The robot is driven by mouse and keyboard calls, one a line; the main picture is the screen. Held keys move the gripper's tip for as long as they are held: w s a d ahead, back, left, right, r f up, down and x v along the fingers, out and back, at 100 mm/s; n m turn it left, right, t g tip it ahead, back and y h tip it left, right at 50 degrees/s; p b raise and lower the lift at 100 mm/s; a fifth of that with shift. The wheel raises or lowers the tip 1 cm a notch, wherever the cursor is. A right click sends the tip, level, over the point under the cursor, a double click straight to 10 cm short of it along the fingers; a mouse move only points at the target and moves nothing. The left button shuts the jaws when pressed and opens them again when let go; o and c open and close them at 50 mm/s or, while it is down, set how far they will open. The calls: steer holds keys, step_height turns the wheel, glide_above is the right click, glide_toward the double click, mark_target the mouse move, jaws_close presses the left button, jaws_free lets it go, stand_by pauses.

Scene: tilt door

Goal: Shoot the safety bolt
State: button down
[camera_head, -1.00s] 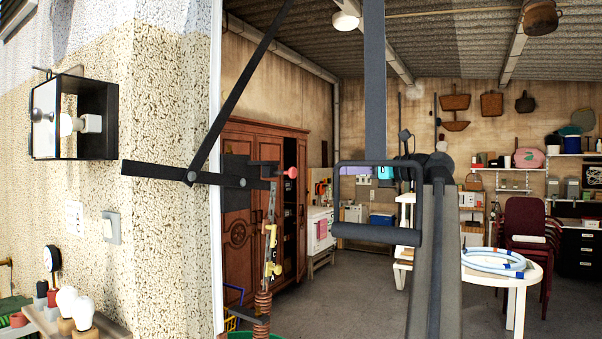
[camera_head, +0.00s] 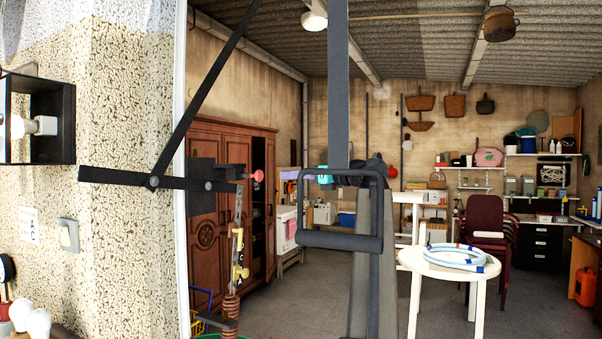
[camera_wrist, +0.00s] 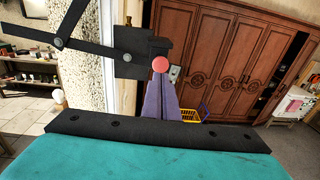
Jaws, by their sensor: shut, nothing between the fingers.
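The safety bolt shows as a pinkish-red knob (camera_head: 257,175) on the right of a dark block (camera_head: 207,175), beside the door frame's edge. In the wrist view the knob (camera_wrist: 160,64) sits straight beyond my fingertips. My gripper (camera_head: 283,174) is to the right of the knob at about its height, pointing left at it. In the wrist view its purple fingers (camera_wrist: 160,84) are together and empty, with the tips just below the knob in the picture. A small gap seems to lie between tips and knob; contact is not clear.
A dark linkage arm (camera_head: 120,178) and a slanted bar run left of the block. A dark bar handle (camera_head: 340,241) hangs in front of my arm. A coil spring (camera_head: 231,310) hangs below the block. A wooden wardrobe (camera_head: 205,230) and a white table (camera_head: 449,268) stand farther back.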

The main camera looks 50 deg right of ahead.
mark_target(261, 175)
steer(key=w, duration=0.2)
steer(key=w+a+p, duration=0.1)
steer(key=w, duration=0.1)
steer(key=w+p, duration=0.1)
steer(key=w, duration=0.2)
steer(key=shift+w+a+f, duration=0.1)
steer(key=shift+a+f, duration=0.05)
stand_by(0.3)
